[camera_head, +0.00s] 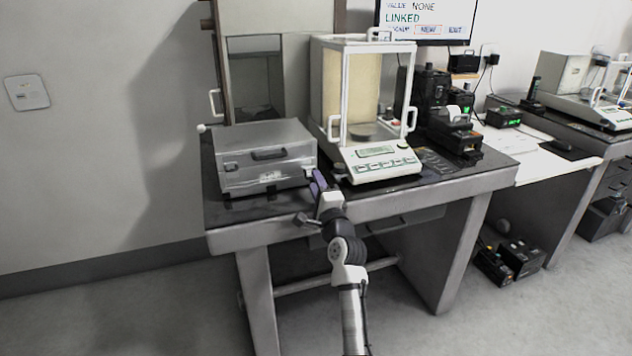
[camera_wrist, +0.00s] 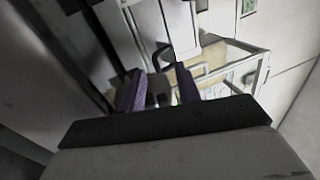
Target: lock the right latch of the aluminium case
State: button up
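The aluminium case (camera_head: 262,136) sits closed on the left end of the weighing table, with a dark handle (camera_head: 268,154) on its front. My gripper (camera_head: 318,182) is at the case's front right corner, low, beside the balance. Its two purple fingers also show in the wrist view (camera_wrist: 158,92), apart from each other. A dark shape lies in the gap between them, and I cannot tell what it is or whether the fingers touch it. I cannot make out the right latch or its position; the gripper covers part of that corner.
The balance with its glass draft shield (camera_head: 382,160) stands close to the right of the case and gripper. A printer (camera_head: 452,132) and dark boxes stand farther right. The table (camera_head: 345,212) has a narrow free strip along its front edge.

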jog(key=shift+w+a+r, duration=0.1)
jog(key=shift+w+a, duration=0.05)
jog(key=shift+w, duration=0.3)
